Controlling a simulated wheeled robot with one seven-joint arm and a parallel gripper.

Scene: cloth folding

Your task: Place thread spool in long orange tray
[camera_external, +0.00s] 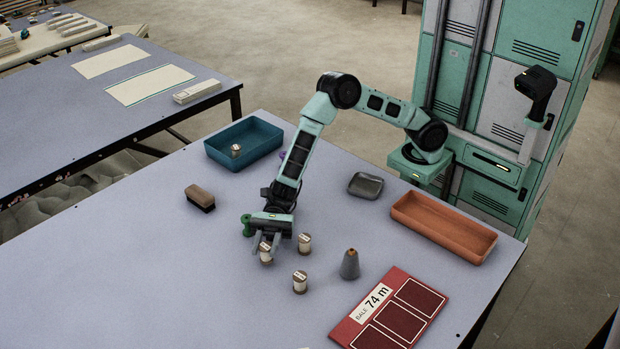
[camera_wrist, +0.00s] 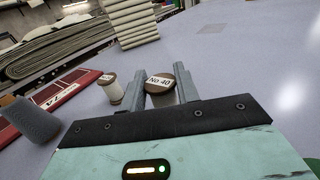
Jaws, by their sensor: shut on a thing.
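My gripper (camera_external: 267,246) is low over the middle of the table, shut on a thread spool (camera_external: 265,253) with brown ends and a pale label. In the wrist view this spool (camera_wrist: 160,88) sits between the fingers, its label reading "No 40". I cannot tell whether it touches the table. Two similar spools stand close by, one just right of the gripper (camera_external: 304,243) and one in front (camera_external: 300,282). The long orange tray (camera_external: 443,226) lies at the right side of the table and looks empty.
A grey cone (camera_external: 349,265), a red board (camera_external: 389,310) and a small grey dish (camera_external: 365,186) lie toward the right. A brush (camera_external: 200,197) is left, and a green item (camera_external: 247,225) is beside my gripper.

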